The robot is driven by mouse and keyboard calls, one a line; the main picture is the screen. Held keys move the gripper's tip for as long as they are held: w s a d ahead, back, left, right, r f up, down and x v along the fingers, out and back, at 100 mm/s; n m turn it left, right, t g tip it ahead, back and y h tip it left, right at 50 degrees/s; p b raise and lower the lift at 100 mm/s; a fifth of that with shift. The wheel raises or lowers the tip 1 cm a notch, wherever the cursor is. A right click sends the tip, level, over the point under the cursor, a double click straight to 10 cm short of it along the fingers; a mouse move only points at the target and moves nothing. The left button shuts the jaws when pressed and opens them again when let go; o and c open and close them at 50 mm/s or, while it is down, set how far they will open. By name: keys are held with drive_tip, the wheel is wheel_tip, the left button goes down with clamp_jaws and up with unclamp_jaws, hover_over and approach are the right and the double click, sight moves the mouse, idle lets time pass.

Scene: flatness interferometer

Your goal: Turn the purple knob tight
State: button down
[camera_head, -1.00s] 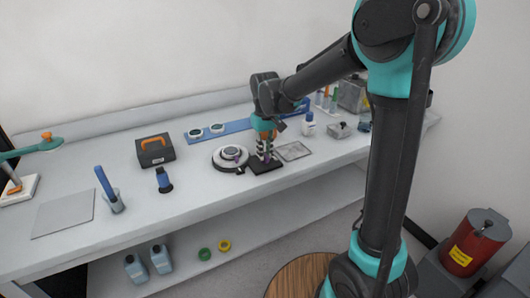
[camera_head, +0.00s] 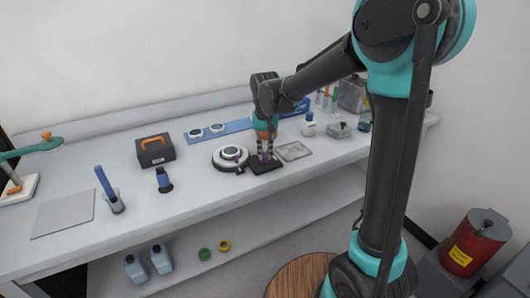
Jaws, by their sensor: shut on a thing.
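The purple knob (camera_head: 265,156) sits low between my fingertips, above a small black base plate (camera_head: 264,168), and is mostly hidden by the fingers. My gripper (camera_head: 265,154) points straight down and is shut on the purple knob. To its left, touching or close to the black plate, a round dark stand (camera_head: 229,165) carries a white ring with a lens-like disc. A small purple part (camera_head: 241,158) shows at the right side of that stand. How tight the knob is cannot be seen.
A grey tray (camera_head: 294,151) lies close to the right of my gripper. A dark box with orange handle (camera_head: 155,150) is further left.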

sight(265, 154)
drive_tip(key=m, duration=0.6)
drive_tip(key=shift+m, duration=0.3)
drive_tip(key=m, duration=0.5)
drive_tip(key=shift+m, duration=0.3)
drive_tip(key=c, duration=1.5)
unclamp_jaws()
drive_tip(key=shift+c, duration=0.2)
drive_tip(key=shift+r, duration=0.15)
wheel_tip(265, 154, up, 12)
